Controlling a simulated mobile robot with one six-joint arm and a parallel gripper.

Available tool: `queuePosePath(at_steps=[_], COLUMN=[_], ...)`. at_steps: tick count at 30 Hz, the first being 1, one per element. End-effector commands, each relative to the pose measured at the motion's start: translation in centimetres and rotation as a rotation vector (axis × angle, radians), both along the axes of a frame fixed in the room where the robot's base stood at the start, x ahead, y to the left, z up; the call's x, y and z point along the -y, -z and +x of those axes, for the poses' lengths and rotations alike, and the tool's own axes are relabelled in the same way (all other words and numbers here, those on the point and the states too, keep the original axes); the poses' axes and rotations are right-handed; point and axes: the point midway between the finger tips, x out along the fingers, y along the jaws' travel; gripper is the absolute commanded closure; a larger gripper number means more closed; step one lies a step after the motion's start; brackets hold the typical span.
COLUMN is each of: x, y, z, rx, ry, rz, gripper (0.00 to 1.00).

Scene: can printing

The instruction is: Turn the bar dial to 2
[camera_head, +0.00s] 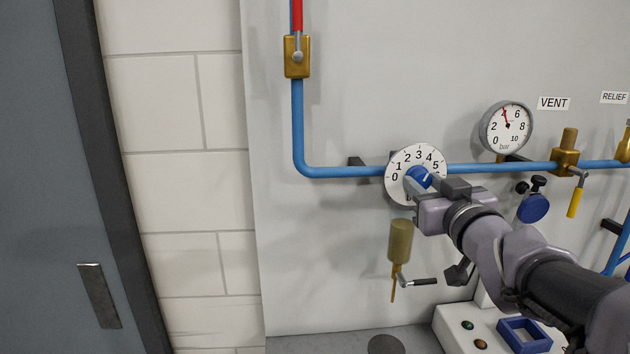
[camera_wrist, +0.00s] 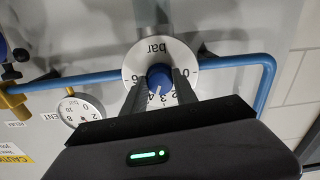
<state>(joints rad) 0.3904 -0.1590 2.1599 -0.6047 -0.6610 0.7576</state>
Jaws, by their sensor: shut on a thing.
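My gripper (camera_head: 424,183) reaches in from the lower right and is shut on the knob. In the wrist view the dial (camera_wrist: 152,51) appears upside down, with the knob (camera_wrist: 158,77) between the two fingers of my gripper (camera_wrist: 158,80). The pointer appears to point near 4. The fingers hide some numbers in the wrist view.
A round pressure gauge (camera_head: 507,127) is at the upper right of the dial, its red needle near 4. A vent valve (camera_head: 565,158) with a yellow handle is farther right. A brass fitting with a small lever (camera_head: 400,242) hangs below the dial. A control box (camera_head: 470,330) stands below.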

Motion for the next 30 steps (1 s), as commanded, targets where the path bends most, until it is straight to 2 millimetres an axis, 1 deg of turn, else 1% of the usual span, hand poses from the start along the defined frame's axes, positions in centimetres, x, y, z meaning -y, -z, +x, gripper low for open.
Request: queuePosePath(at_steps=[21,30], x=[0.11,0.13], y=[0.01,-0.08], z=[0.01,0.01], rx=[0.001,0.000], ry=[0.001,0.001], rz=[-0.635,-0.831], gripper=[1.00,1.00])
